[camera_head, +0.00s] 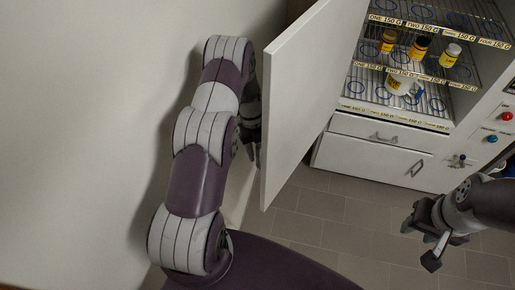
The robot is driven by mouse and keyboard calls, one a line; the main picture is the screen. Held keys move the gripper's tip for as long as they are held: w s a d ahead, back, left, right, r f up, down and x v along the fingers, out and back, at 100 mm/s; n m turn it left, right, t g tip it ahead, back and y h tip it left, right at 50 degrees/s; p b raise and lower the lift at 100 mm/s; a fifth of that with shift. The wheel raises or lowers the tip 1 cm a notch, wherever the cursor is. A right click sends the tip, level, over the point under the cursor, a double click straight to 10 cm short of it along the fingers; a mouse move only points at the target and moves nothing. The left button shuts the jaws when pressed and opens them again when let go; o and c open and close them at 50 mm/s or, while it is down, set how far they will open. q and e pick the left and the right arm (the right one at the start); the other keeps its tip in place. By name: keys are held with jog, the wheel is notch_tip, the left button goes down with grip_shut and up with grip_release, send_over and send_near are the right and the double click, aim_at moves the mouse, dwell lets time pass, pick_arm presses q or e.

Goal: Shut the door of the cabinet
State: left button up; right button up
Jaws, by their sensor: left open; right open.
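The white cabinet (372,160) stands at the upper right, its shelf compartment exposed. Its white door (305,95) stands wide open, swung out toward me on the left side of the opening. My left gripper (254,158) is on the outer side of the door, between the door and the wall, partly hidden by my arm and close to the door's free edge. I cannot tell whether it touches the door. My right gripper (418,240) is open and empty, over the floor at the lower right, in front of the cabinet.
Inside are wire shelves with several small bottles (420,47) and a white container (398,83). Below are a drawer (385,135) and a lower front with a handle. A panel with red and blue knobs (491,139) is at right. A pale wall (90,120) borders my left arm. Tiled floor (325,215) is clear.

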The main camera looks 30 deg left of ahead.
pick_arm(q)
jog(key=shift+s, duration=0.15)
grip_shut()
jog(key=shift+d, duration=0.1)
jog(key=shift+d, duration=0.1)
